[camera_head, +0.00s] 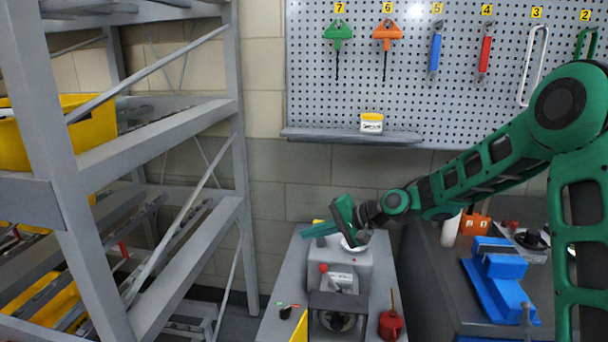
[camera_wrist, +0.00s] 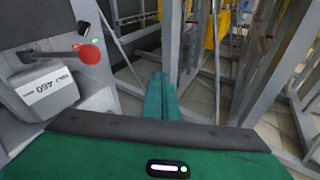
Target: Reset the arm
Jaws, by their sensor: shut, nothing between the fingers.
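My green arm reaches in from the right in the head view. My gripper (camera_head: 318,231) is over the grey machine (camera_head: 372,268) on the narrow grey bench, with its fingers pointing left. In the wrist view the two green fingers of my gripper (camera_wrist: 161,78) lie together with nothing between them. The machine with its red knob (camera_wrist: 90,54) stands to the left of the fingers in that view, apart from them.
A grey shelf rack (camera_head: 90,180) with yellow bins (camera_head: 40,135) stands at left. A pegboard (camera_head: 450,70) with hanging tools is behind. A red oil can (camera_head: 391,322) stands on the bench. A blue vise (camera_head: 497,270) is at right. Floor shows between bench and rack.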

